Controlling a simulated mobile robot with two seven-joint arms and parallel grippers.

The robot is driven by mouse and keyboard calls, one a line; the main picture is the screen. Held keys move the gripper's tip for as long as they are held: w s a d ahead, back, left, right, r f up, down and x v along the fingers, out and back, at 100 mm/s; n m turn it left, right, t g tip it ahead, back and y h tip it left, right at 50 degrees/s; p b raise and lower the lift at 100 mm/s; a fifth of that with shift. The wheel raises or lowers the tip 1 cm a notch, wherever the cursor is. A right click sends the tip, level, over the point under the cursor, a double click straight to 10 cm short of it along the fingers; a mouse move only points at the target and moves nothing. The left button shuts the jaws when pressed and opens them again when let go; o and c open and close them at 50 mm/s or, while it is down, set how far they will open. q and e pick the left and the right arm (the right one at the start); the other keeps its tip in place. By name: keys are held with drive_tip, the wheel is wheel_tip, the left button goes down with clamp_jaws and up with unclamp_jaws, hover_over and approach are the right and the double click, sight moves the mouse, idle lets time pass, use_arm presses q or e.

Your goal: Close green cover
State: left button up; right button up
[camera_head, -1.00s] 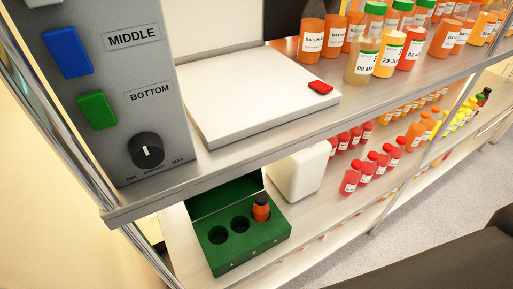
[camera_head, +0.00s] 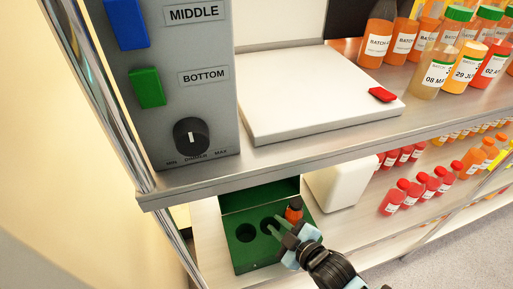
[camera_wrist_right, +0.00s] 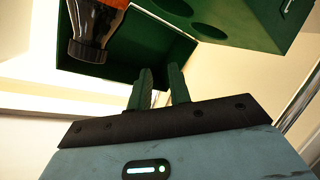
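The green box (camera_head: 236,266) stands on the lower shelf with its green cover (camera_head: 258,194) raised at the back. A small orange bottle with a dark cap (camera_head: 294,211) stands in the box's right-hand hole; the other holes look empty. My right gripper (camera_head: 296,234) is at the box's front right, close to the bottle, its fingers apart with nothing between them. In the right wrist view the picture is upside down: the bottle (camera_wrist_right: 97,25) is at upper left, the box (camera_wrist_right: 255,25) at upper right, and the open fingers (camera_wrist_right: 160,85) show a gap. My left gripper is not in view.
A white block-shaped container (camera_head: 336,186) stands right of the box, with red-capped bottles (camera_head: 408,192) beyond. A control panel (camera_head: 190,95) with coloured buttons and a dial stands above left.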

drive_tip(key=w+a+r+n+y+b, duration=0.1)
drive_tip(key=w+r+n+y, duration=0.1)
drive_tip(key=w+r+n, duration=1.1)
drive_tip(key=w+a+f, duration=0.1)
drive_tip(key=w, duration=0.1)
drive_tip(key=w+a+f+m, duration=0.1)
drive_tip(key=w+a, duration=0.1)
drive_tip(key=w+a+f+m+b, duration=0.1)
drive_tip(key=w, duration=0.1)
drive_tip(key=shift+w+a+f, duration=0.15)
drive_tip(key=shift+a+f, duration=0.05)
drive_tip(key=shift+f, duration=0.15)
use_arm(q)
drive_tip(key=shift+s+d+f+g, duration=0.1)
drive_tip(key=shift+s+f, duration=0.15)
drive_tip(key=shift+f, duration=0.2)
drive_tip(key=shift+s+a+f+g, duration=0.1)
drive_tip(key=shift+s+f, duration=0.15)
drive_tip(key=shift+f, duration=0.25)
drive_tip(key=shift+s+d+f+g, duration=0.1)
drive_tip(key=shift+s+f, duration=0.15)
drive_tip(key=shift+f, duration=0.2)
use_arm(e)
drive_tip(key=shift+w+a+f, duration=0.1)
drive_tip(key=shift+w+a, duration=0.35)
drive_tip(key=shift+w, duration=0.05)
clamp_jaws()
